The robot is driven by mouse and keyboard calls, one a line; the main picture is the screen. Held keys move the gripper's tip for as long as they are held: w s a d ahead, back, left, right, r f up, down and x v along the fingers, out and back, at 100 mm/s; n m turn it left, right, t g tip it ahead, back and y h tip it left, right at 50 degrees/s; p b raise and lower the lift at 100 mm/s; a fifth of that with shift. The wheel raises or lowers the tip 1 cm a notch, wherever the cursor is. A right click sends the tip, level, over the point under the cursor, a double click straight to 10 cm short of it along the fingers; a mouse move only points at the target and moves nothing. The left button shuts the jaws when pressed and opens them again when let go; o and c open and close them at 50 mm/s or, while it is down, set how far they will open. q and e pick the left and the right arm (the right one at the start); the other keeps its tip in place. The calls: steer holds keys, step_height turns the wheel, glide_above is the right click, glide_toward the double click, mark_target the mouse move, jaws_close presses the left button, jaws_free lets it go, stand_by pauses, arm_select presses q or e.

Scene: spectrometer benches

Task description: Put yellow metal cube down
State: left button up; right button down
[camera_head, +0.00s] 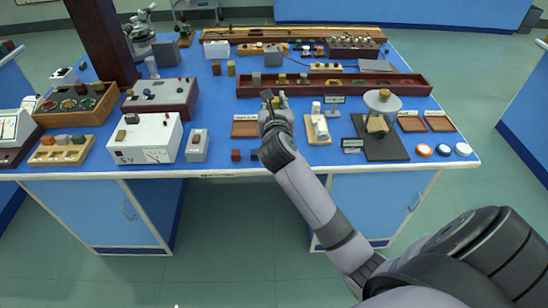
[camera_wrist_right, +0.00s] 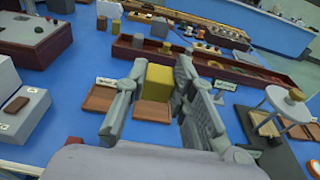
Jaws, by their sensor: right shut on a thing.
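The yellow metal cube (camera_wrist_right: 158,78) shows in the right wrist view between the two fingers of my right gripper (camera_wrist_right: 160,72). The gripper is shut on it. The cube hangs over a reddish-brown square tile (camera_wrist_right: 149,112) on the blue bench; the gap below it cannot be judged. In the head view my right gripper (camera_head: 272,98) is over the front middle of the bench, and the cube is mostly hidden there. Another brown tile (camera_head: 245,129) lies just left of the gripper, with a small label behind it. My left gripper is not in view.
A long dark red tray (camera_head: 330,84) lies behind the gripper. To its right are a wooden block with a white cylinder (camera_head: 317,122) and a balance-like stand (camera_head: 383,101) on a dark base. A grey box (camera_head: 197,145) and a white meter (camera_head: 146,140) stand left.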

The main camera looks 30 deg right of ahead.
step_height(320, 180, down, 20)
steer(key=b, duration=0.5)
steer(key=shift+r, duration=0.15)
steer(key=shift+f, duration=0.25)
steer(key=c, duration=1.3)
jaws_free()
steer(key=shift+c, duration=0.2)
